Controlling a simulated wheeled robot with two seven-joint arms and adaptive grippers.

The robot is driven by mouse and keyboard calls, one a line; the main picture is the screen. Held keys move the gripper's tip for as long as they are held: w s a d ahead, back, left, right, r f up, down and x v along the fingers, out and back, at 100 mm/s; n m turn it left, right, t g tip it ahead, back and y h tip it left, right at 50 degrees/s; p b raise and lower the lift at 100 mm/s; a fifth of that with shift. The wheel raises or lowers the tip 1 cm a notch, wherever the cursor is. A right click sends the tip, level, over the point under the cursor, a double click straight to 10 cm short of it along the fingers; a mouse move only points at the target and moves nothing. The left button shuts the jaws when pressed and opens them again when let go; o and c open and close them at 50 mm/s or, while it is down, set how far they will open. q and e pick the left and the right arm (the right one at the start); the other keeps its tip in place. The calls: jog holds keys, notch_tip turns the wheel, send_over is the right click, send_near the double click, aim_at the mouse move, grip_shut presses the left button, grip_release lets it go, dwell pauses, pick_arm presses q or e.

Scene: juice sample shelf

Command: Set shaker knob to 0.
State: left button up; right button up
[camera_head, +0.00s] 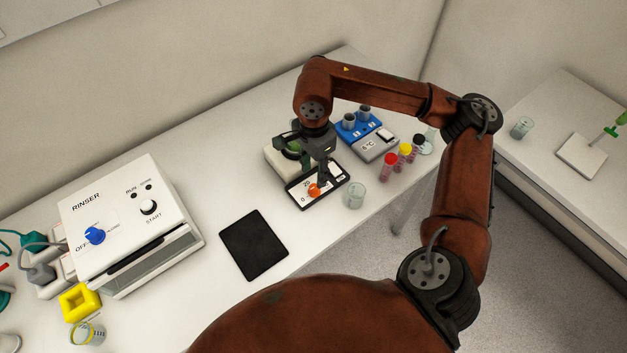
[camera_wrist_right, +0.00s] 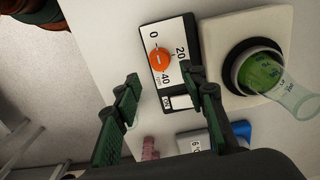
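The shaker shows in the head view as a pale unit with a black-framed white front panel (camera_head: 330,188). Its orange knob (camera_head: 314,190) also shows in the right wrist view (camera_wrist_right: 159,60), among the printed marks 0, 20 and 40. A short white line crosses the knob's face, but which mark it indicates is hard to tell. My right gripper (camera_head: 322,178) is above the panel, close to the knob. In the right wrist view its two fingers (camera_wrist_right: 164,82) are spread apart with nothing between them, and the knob lies just beyond the tips. My left gripper is out of view.
A glass beaker (camera_head: 354,195) stands close right of the shaker. Capped tubes (camera_head: 390,160) and a blue-and-grey 8 °C unit (camera_head: 370,138) are behind. A green-filled vessel (camera_wrist_right: 260,72) sits on the shaker. A black pad (camera_head: 254,246) and rinser (camera_head: 130,225) are left.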

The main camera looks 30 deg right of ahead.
notch_tip(320, 180, up, 5)
jog(key=shift+r, duration=0.1)
dwell(0.6)
